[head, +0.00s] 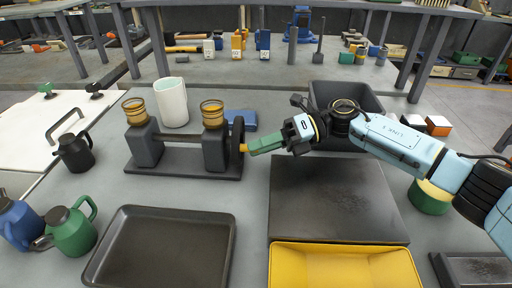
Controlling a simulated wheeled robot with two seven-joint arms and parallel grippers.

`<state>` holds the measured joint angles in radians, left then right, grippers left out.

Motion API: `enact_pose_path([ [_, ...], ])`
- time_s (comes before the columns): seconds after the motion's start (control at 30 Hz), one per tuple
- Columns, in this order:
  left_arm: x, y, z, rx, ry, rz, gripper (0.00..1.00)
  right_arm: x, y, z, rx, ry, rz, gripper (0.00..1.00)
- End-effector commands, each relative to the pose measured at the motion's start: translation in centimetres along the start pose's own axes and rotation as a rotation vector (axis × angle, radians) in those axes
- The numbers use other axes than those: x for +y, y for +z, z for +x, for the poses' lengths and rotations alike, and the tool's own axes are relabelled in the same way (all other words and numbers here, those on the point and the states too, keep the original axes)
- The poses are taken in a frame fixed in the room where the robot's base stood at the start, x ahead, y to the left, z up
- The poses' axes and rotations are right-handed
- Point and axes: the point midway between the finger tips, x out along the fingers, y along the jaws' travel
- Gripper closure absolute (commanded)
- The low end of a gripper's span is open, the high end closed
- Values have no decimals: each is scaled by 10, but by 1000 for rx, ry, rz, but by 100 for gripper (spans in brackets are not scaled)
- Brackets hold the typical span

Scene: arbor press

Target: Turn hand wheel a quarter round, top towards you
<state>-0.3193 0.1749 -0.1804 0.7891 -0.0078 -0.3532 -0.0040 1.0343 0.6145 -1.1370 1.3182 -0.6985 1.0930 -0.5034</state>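The hand wheel (237,136) is a dark disc, seen nearly edge-on, at the right end of a dark grey stand (188,165) with two blocks and a horizontal shaft. A yellow handle (243,147) sticks out from the wheel's right face. My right gripper (252,146) comes in from the right, with its green fingers level and their tips at the handle. The near finger hides the far one, so I cannot tell whether they are closed on the handle. My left gripper is not in view.
Amber-topped cups (212,113) sit on the blocks. A white cylinder (171,102) and blue box (241,119) stand behind. A black tray (163,250), dark plate (335,200) and yellow bin (343,266) lie in front. A grey bin (346,92) stands behind my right wrist.

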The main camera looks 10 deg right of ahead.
Motion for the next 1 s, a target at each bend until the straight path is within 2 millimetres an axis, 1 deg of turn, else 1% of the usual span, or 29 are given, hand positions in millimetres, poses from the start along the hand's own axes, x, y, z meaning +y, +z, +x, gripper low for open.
enact_pose_path([
  [0.03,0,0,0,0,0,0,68,0,0,6,1,1,-1,62],
  [0.13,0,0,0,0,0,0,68,0,0,12,1,0,-1,62],
  [0.4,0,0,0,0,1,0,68,0,0,13,0,-1,-1,62],
  [0.43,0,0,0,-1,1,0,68,0,0,13,0,-1,-2,64],
  [0.47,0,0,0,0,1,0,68,0,0,13,0,-1,-2,67],
  [0.7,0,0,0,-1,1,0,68,0,0,13,0,-1,-2,99],
  [0.9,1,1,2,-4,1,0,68,-1,-2,14,0,-8,-20,100],
  [0.93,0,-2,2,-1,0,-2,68,-1,-2,14,1,-12,-33,100],
  [1.0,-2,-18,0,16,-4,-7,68,-3,-4,15,1,-29,-73,100],
])
